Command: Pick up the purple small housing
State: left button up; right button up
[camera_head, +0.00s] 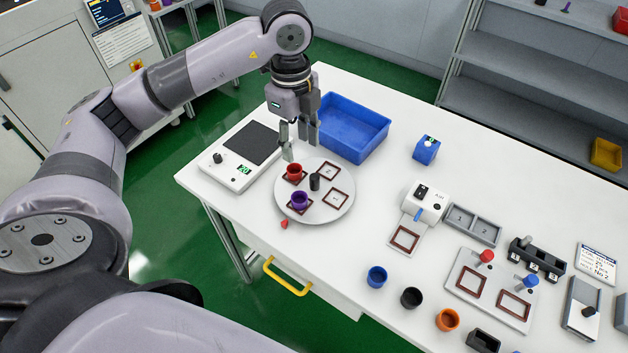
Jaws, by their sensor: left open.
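The purple small housing (299,201) is a small open cup. It stands upright on a brown-framed square near the front of the round grey turntable (327,213). A red housing (294,172) stands just behind it on another framed square. My left gripper (300,147) points down above the back left edge of the turntable. Its fingers are apart and nothing is between them. It is behind and above the red housing, and apart from the purple one. My right gripper is not in view.
A blue bin (352,128) stands behind the turntable, and a scale (229,170) is to its left. A black post (315,182) rises from the turntable's middle. Blue, black and orange cups (447,320) stand near the front edge. Fixtures fill the right side.

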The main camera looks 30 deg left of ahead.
pick_arm(q)
jog(key=a, duration=0.1)
jog(key=p, duration=0.3)
send_over(299, 194)
jog(key=s, duration=0.1)
notch_tip(299, 194, down, 10)
jog(key=shift+f, duration=0.15)
jog(key=shift+s+f+p, duration=0.1)
jog(key=shift+f+p, duration=0.2)
jog(key=shift+f, duration=0.3)
jog(key=shift+d+f, duration=0.15)
jog(key=shift+f, duration=0.05)
jog(key=f, duration=0.1)
jog(key=f+p, duration=0.1)
jog(key=f, duration=0.1)
jog(key=f+p, duration=0.1)
jog(key=shift+d+f, duration=0.25)
jog(key=shift+d, duration=0.1)
jog(key=shift+s+f, duration=0.1)
jog(key=shift+f, duration=0.05)
jog(key=c, duration=0.6)
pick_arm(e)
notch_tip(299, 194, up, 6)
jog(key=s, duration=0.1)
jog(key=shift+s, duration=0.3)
